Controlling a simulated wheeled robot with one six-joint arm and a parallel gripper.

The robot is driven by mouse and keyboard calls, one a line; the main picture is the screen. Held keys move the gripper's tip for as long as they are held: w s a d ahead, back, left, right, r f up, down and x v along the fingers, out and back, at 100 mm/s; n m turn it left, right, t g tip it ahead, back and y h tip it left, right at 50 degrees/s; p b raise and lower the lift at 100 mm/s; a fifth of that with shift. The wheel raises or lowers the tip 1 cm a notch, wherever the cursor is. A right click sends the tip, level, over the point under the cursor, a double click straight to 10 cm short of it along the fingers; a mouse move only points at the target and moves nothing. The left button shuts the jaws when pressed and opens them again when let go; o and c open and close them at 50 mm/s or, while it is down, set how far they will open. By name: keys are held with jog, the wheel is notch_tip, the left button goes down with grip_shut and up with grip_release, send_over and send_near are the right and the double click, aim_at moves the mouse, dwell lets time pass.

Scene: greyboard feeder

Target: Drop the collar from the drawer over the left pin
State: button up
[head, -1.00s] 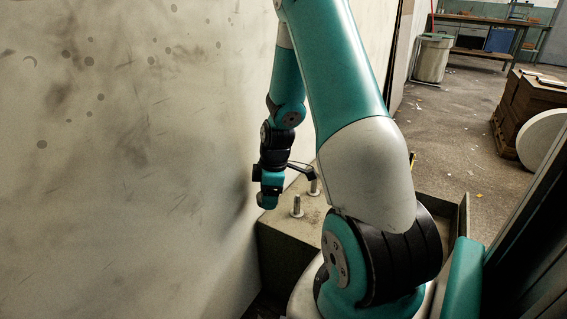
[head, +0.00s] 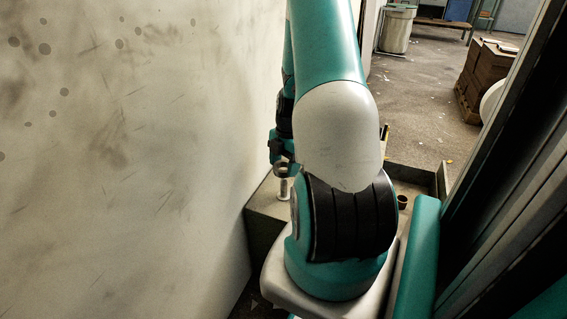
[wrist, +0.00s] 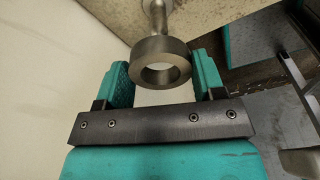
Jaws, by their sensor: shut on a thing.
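The collar (wrist: 184,62) is a thick grey metal ring held between the two teal fingers of my gripper (wrist: 163,80). Its hole looks empty in the wrist view. A metal pin (wrist: 155,14) shows just beyond the collar, near its far rim; I cannot tell whether they touch. In the head view a pin (head: 283,190) stands upright on the block (head: 262,206), with my gripper (head: 281,162) close above it. The second pin is not visible in the head view. I cannot tell whether the visible pin is the left one.
A pale wall (head: 120,160) runs close along the left of my arm. The open drawer (head: 425,176) lies right of my arm, with a small dark round thing (head: 402,202) in it. A dark frame (head: 500,170) stands at the far right.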

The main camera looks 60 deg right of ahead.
aim_at(284, 181)
jog(key=shift+f+b, duration=1.9)
jog(key=shift+f, duration=1.4)
jog(key=o, duration=1.1)
jog(key=shift+o, duration=0.2)
notch_tip(284, 181, up, 17)
jog(key=d+p, duration=0.2)
jog(key=p, duration=0.4)
jog(key=shift+s+d+r+p, duration=0.15)
jog(key=shift+s+d+p, duration=0.05)
jog(key=shift+s+p, duration=0.2)
